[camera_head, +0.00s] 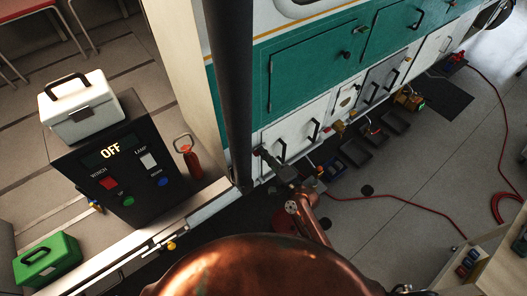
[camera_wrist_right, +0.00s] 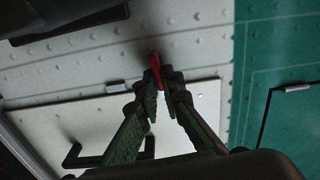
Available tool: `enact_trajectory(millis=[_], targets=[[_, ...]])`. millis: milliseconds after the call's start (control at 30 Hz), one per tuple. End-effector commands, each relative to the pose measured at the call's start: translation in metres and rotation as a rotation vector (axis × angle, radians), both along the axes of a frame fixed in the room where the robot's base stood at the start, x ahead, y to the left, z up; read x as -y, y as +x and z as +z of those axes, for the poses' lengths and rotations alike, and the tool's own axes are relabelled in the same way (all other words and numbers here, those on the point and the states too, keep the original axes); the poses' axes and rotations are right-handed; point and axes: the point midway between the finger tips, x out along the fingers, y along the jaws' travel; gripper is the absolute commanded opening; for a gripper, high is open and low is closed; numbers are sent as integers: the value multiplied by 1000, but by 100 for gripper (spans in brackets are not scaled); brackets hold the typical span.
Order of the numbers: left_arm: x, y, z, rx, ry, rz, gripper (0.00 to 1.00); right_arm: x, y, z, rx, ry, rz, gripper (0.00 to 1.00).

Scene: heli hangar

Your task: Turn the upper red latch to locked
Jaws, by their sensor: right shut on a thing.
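The upper red latch (camera_wrist_right: 153,62) is a small narrow red handle on the white riveted panel in the right wrist view. My right gripper (camera_wrist_right: 157,86) has its two green-and-black fingers closed around it, and the red shows above and between the fingertips. The latch sits at the upper edge of a white door (camera_wrist_right: 180,125) with a black handle. In the head view my right gripper (camera_head: 260,154) reaches the white lower panels of the helicopter's side; the latch is hidden there. My left gripper is not in view.
A black control box (camera_head: 125,210) reading OFF stands at left, with a white case (camera_head: 80,110) on top. A green case (camera_head: 47,258) and a red extinguisher (camera_head: 190,158) are on the floor. Several dark bins (camera_head: 355,152) stand below the panels. A red hose (camera_head: 400,197) crosses the floor.

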Motion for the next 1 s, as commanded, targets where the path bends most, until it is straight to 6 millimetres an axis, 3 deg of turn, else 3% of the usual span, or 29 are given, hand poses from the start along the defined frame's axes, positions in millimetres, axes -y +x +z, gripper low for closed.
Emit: enact_trajectory(millis=[767,800,1000], targets=[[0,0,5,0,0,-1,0,2,1,-1,-62,88,-4,0],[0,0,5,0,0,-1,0,2,1,-1,-62,88,-3,7],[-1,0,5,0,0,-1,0,1,1,-1,-63,87,-2,21]])
